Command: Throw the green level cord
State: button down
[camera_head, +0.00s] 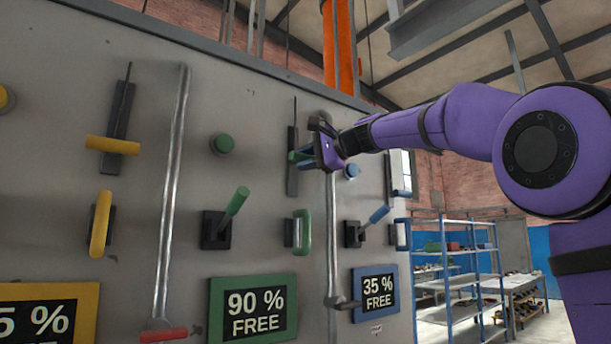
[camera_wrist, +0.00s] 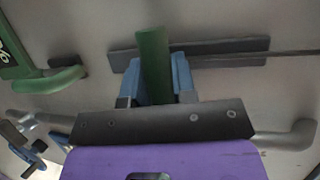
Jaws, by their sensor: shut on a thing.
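The green level cord is a green bar handle (camera_head: 294,156) on a dark upright slot plate (camera_head: 292,178) with a thin rod rising above it. In the head view the bar sits around the middle of the plate, partly hidden by my gripper. My gripper (camera_head: 304,158) is at the panel, shut on this bar. In the wrist view the green bar (camera_wrist: 153,58) sticks out between the blue fingers of my gripper (camera_wrist: 155,82). The dark slot plate (camera_wrist: 222,46) and rod lie just behind it.
A green pull handle (camera_head: 304,232), a green lever (camera_head: 235,205) and a green knob (camera_head: 223,143) are close by on the panel. A metal pipe (camera_head: 331,250) runs just right of the slot. A blue lever (camera_head: 377,215) is at lower right. A yellow bar (camera_head: 112,145) is further left.

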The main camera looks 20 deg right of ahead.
notch_tip(320, 180, up, 5)
jog(key=shift+s+r, duration=0.1)
jog(key=shift+r, duration=0.3)
jog(key=c, duration=0.9)
grip_release()
jog(key=shift+c, duration=0.2)
jog(key=v, duration=1)
jog(key=shift+s+d, duration=0.2)
jog(key=shift+d, duration=0.1)
